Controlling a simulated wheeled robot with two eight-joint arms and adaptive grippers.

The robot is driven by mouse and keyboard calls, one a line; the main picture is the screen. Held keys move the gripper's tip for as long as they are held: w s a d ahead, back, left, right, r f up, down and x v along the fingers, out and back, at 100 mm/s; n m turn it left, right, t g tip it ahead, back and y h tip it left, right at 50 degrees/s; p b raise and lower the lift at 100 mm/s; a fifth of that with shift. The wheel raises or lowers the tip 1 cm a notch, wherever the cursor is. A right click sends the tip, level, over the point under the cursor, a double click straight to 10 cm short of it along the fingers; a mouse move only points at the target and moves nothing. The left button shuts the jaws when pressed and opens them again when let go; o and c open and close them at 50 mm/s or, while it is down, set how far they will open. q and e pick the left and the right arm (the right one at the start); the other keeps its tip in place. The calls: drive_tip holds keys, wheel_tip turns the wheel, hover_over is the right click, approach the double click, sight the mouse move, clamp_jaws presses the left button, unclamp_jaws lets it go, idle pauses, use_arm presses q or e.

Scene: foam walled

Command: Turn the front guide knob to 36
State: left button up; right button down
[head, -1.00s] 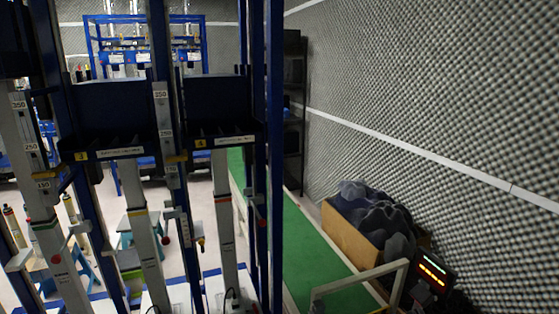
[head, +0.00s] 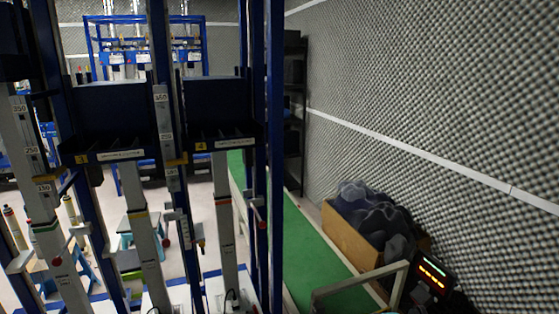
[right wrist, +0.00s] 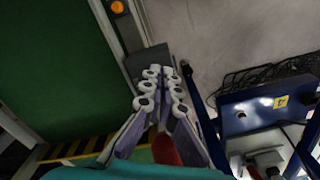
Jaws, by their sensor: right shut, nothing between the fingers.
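Tall blue and white test columns with number scales stand at the left of the head view. Small red knobs show on them: one at the left (head: 57,261), one in the middle (head: 166,243) and one at the right (head: 262,226). I cannot tell which is the front guide knob, and no dial reading of 36 is legible. My right gripper (right wrist: 165,76) is shut and empty in the right wrist view, beside a blue base with a yellow label 4 (right wrist: 262,108). A red part (right wrist: 165,150) shows between its finger links. My left gripper is in neither view.
A green mat (head: 306,250) runs along the foam wall (head: 440,100). On the right are a wooden box of dark foam (head: 350,235), a metal bar frame (head: 365,283) and a lit display (head: 432,272). Black cables (right wrist: 255,82) lie on the floor.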

wheel_tip(320, 180, up, 4)
drive_tip(key=shift+p, duration=0.65)
drive_tip(key=s+d+r+n+t, duration=0.15)
drive_tip(key=s+r, duration=0.25)
drive_tip(key=r, duration=0.9)
drive_tip(key=s+r+m+t, duration=0.1)
drive_tip(key=s+r+t, duration=0.15)
drive_tip(key=r, duration=1.05)
drive_tip(key=s+r+t, duration=0.1)
drive_tip(key=s+r, duration=0.2)
drive_tip(key=s, duration=0.5)
drive_tip(key=s+r+n+t, duration=0.1)
drive_tip(key=s+r+t, duration=0.1)
drive_tip(key=s, duration=0.7)
drive_tip(key=shift+s+d+r, duration=0.25)
drive_tip(key=shift+s+r, duration=0.05)
drive_tip(key=shift+r, duration=0.6)
